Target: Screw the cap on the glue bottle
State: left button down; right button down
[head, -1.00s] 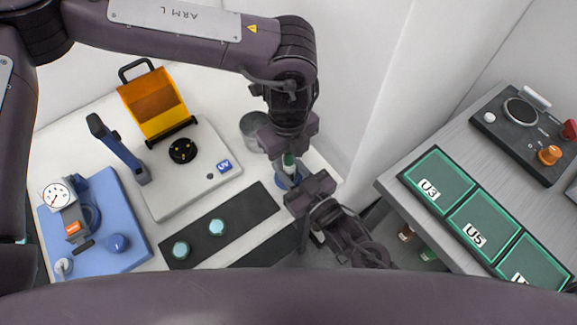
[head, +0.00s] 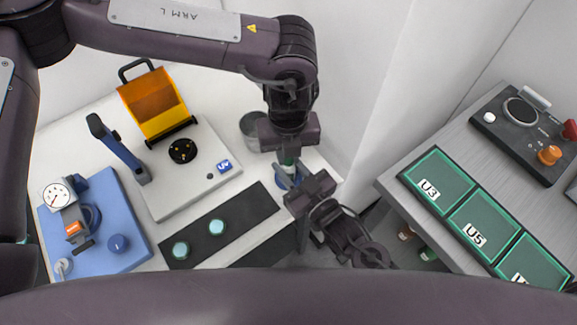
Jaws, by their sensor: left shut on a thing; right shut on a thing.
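My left gripper (head: 288,159) points down from above and is shut on the cap. My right gripper (head: 289,178) reaches in from the lower right and is shut on the bottle, just below the left one. The fingers hide most of the bottle, and I cannot tell how far the cap sits on the thread.
A dark mat (head: 200,240) with two pale green discs lies in front. A UV unit with an orange shield (head: 155,100) and a blue gauge stand (head: 117,215) are left. A grey table with green trays (head: 440,180) is right.

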pick_arm(q)
jog(key=c, duration=1.3)
grip_release()
jog(key=shift+r, duration=0.1)
jog(key=shift+r, duration=2.2)
jog(key=shift+c, duration=0.3)
jog(key=shift+d+r+n, duration=0.1)
jog(key=shift+r+n, duration=0.7)
jog(key=shift+n, duration=0.4)
jog(key=r+n, duration=0.2)
jog(key=shift+n, duration=0.4)
